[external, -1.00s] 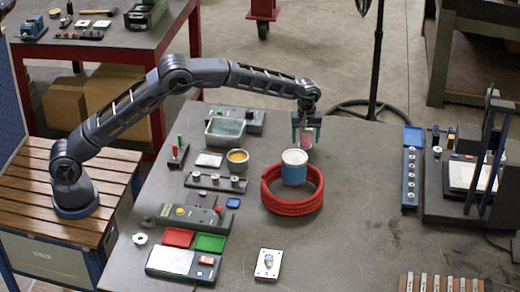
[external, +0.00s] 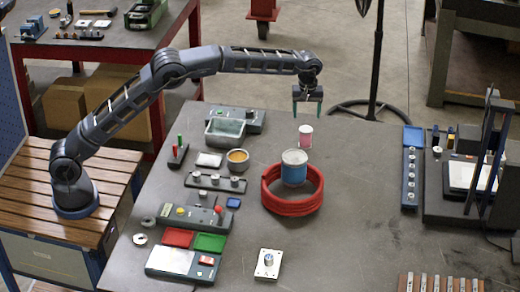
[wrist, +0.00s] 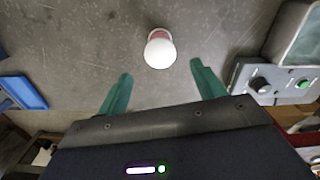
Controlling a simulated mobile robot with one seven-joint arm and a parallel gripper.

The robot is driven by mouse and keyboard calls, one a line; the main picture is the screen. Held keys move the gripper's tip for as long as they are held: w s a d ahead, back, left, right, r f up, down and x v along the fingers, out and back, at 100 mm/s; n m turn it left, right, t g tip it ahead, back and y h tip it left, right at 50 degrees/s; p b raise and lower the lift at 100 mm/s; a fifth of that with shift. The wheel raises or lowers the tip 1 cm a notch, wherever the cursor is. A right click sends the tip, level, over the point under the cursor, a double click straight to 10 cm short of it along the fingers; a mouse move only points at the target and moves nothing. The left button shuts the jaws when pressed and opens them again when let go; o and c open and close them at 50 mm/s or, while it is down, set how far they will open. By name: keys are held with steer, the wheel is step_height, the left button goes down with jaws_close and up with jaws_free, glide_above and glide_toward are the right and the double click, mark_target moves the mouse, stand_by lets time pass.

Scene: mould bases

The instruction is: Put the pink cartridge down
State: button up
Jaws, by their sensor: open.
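The pink cartridge (external: 305,138), with a white top, stands upright on the grey table behind the blue can. In the wrist view the cartridge (wrist: 160,50) shows its round white top, beyond and between my fingertips. My gripper (external: 308,101) is open and empty, raised above the cartridge and apart from it. Its two green fingers also show spread in the wrist view (wrist: 160,80).
A blue can with a white top (external: 294,174) stands inside a coiled red hose (external: 267,198) just in front of the cartridge. A metal tray (external: 225,129) and grey control box stand to the left. The table right of the cartridge is clear.

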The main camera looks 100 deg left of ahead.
steer(key=shift+d+r, duration=0.15)
steer(key=shift+r, duration=0.45)
steer(key=s+d+r+m+t, duration=0.2)
steer(key=s+d+r+m, duration=0.7)
steer(key=s+d+r, duration=1.25)
steer(key=s+d+f+m+t, duration=0.1)
steer(key=s+d+f+m, duration=0.2)
steer(key=s, duration=0.9)
steer(key=s+d+f+m, duration=0.4)
steer(key=s+d, duration=0.4)
steer(key=s, duration=0.5)
steer(key=s+d+f+m+t, duration=0.1)
steer(key=s+d+f+m, duration=0.3)
steer(key=s, duration=0.8)
steer(key=shift+s+d+f+t, duration=0.25)
steer(key=shift+s+d+t, duration=0.05)
steer(key=shift+d, duration=0.75)
